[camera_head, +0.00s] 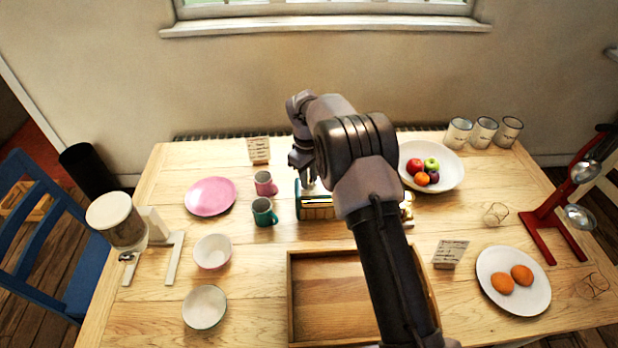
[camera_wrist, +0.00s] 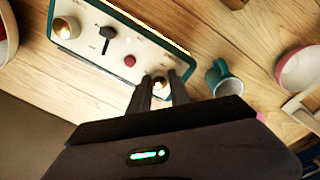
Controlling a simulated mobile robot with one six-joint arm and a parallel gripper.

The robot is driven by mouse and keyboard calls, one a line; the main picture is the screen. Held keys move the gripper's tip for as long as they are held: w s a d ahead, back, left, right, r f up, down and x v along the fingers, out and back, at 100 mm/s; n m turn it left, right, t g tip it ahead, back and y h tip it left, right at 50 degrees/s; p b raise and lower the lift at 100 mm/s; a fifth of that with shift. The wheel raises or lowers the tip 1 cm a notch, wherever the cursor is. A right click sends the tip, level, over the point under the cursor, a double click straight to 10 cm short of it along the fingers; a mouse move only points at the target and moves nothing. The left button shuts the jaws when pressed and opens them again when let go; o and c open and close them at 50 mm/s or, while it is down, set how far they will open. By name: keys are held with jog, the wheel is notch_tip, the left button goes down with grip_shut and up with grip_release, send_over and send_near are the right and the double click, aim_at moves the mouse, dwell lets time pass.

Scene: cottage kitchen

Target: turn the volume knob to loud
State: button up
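A teal-edged radio with a cream panel (camera_wrist: 118,45) lies mostly behind my arm in the head view, where its teal and gold body (camera_head: 318,208) shows in part. In the wrist view the panel carries a brass knob (camera_wrist: 65,27) at the left, a black lever (camera_wrist: 105,38), a red button (camera_wrist: 129,60) and a second brass knob (camera_wrist: 160,82) near its lower right end. My gripper (camera_wrist: 159,76) has its fingers apart, one on each side of this second knob. I cannot tell whether they touch it. The panel's markings are too small to read.
A green mug (camera_head: 263,212) stands close left of the radio, with a pink mug (camera_head: 265,183) behind it. A wooden tray (camera_head: 290,300) lies in front. A fruit bowl (camera_head: 448,171) stands to the right. Bare tabletop shows between the green mug and the white bowls.

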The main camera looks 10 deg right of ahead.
grip_shut()
